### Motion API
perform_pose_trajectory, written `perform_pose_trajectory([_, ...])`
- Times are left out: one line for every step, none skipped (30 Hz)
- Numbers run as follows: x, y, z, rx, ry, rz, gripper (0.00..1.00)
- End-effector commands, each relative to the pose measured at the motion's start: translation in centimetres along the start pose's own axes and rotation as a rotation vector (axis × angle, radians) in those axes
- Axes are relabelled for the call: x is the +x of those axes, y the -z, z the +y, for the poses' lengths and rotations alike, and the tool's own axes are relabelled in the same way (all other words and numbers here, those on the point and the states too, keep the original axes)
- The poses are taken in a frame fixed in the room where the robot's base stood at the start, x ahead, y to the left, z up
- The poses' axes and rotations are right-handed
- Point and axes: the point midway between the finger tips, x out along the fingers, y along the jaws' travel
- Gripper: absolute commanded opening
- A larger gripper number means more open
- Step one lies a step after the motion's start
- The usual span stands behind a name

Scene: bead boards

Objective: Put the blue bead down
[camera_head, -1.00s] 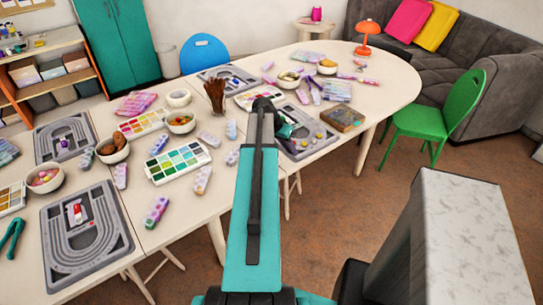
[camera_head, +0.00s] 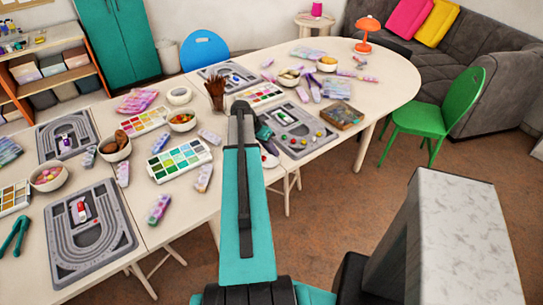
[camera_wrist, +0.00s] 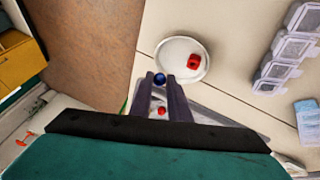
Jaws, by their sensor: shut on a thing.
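The blue bead (camera_wrist: 159,79) is held between the fingertips of my gripper (camera_wrist: 160,80) in the wrist view. The gripper is shut on it. A white round dish (camera_wrist: 176,44) with a red bead (camera_wrist: 194,62) in it shows just beside the fingertips. I cannot tell the bead's height above the table. In the head view my arm hides most of the gripper and the bead; the white dish (camera_head: 275,162) shows partly beside the arm, near the table's front edge.
A grey bead board (camera_head: 318,142) with several beads lies right of my arm. Another red bead (camera_wrist: 161,111) shows between my fingers. A paint-like bead palette (camera_head: 180,160), bowls (camera_head: 182,121) and a brush cup (camera_head: 216,98) stand left of the arm. Open floor lies in front.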

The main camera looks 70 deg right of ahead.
Motion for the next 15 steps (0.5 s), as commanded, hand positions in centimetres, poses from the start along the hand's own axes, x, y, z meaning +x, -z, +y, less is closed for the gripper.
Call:
perform_pose_trajectory([0.2, -0.1, 0.0, 0.000, -0.001, -0.001, 0.00])
perform_pose_trajectory([0.3, -0.1, -0.1, -0.001, -0.001, -0.001, 0.00])
perform_pose_trajectory([0.6, -0.2, -0.2, -0.001, -0.001, -0.001, 0.00])
perform_pose_trajectory([0.8, -0.3, -0.2, -0.002, -0.001, -0.001, 0.00])
perform_pose_trajectory([1.1, -0.4, -0.3, -0.002, -0.001, -0.001, 0.00])
perform_pose_trajectory([1.3, -0.6, -0.4, -0.002, -0.001, -0.001, 0.00])
perform_pose_trajectory([1.6, -0.6, -0.5, -0.002, -0.001, -0.001, 0.00])
perform_pose_trajectory([1.8, -0.7, -0.5, -0.002, -0.001, -0.001, 0.00])
perform_pose_trajectory([2.1, -0.9, -0.6, -0.001, -0.001, -0.001, 0.00])
perform_pose_trajectory([2.3, -0.9, -0.7, -0.001, -0.001, -0.001, 0.00])
perform_pose_trajectory([2.5, -1.0, -0.7, -0.001, 0.000, -0.001, 0.00])
perform_pose_trajectory([2.6, -1.1, -0.8, 0.000, 0.000, 0.000, 0.00])
perform_pose_trajectory([2.7, -1.1, -0.8, 0.000, 0.000, 0.000, 0.00])
perform_pose_trajectory([2.8, -1.2, -0.8, 0.000, 0.000, 0.000, 0.00])
perform_pose_trajectory([2.8, -1.2, -0.8, 0.000, 0.000, 0.000, 0.00])
